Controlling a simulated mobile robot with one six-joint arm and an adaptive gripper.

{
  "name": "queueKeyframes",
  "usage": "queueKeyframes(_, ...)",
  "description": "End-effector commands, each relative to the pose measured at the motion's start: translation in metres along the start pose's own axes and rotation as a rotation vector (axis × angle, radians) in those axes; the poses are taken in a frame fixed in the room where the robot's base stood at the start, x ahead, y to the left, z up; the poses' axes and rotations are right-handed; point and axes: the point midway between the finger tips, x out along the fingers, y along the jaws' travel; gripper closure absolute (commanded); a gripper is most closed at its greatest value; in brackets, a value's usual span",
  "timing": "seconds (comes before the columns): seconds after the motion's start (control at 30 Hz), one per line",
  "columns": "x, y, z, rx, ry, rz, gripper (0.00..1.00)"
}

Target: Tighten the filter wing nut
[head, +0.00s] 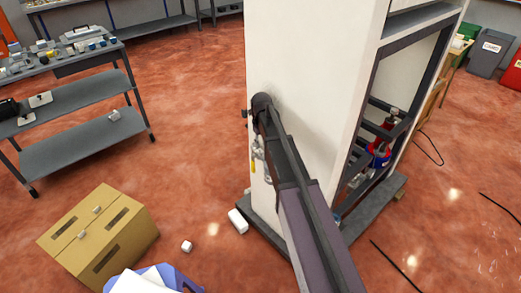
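A tall white cabinet (318,60) stands in the middle of the head view, with an open dark frame on its right side. My arm reaches up from the bottom to the cabinet's left part. Its far end is a dark round joint, and I cannot make out my gripper's fingers there. A small silver fitting with a yellow handle (254,165) shows just left of my arm, partly covered by it. A red and blue part (380,150) sits inside the open frame. I cannot pick out a filter or a wing nut.
A grey shelf cart (85,90) with small parts stands at the left. A cardboard box (100,235), a white block (238,220) and a small white cube (187,246) are on the red floor. Dark cables (395,263) lie at the right.

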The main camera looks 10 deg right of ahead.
Motion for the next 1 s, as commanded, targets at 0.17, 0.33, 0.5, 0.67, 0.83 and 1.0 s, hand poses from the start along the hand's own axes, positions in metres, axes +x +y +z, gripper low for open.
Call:
queueKeyframes(0.17, -0.013, 0.000, 0.000, 0.000, 0.000, 0.000, 0.67)
queueKeyframes(0.33, -0.021, 0.000, 0.000, 0.000, 0.000, 0.000, 0.67)
queueKeyframes(0.5, -0.024, 0.000, 0.000, 0.000, 0.000, 0.000, 0.67)
queueKeyframes(0.67, -0.023, 0.000, 0.000, 0.000, 0.000, 0.000, 0.67)
queueKeyframes(0.83, -0.023, 0.000, 0.000, 0.000, 0.000, 0.000, 0.67)
queueKeyframes(1.0, -0.023, 0.001, 0.000, -0.003, 0.000, 0.000, 0.67)
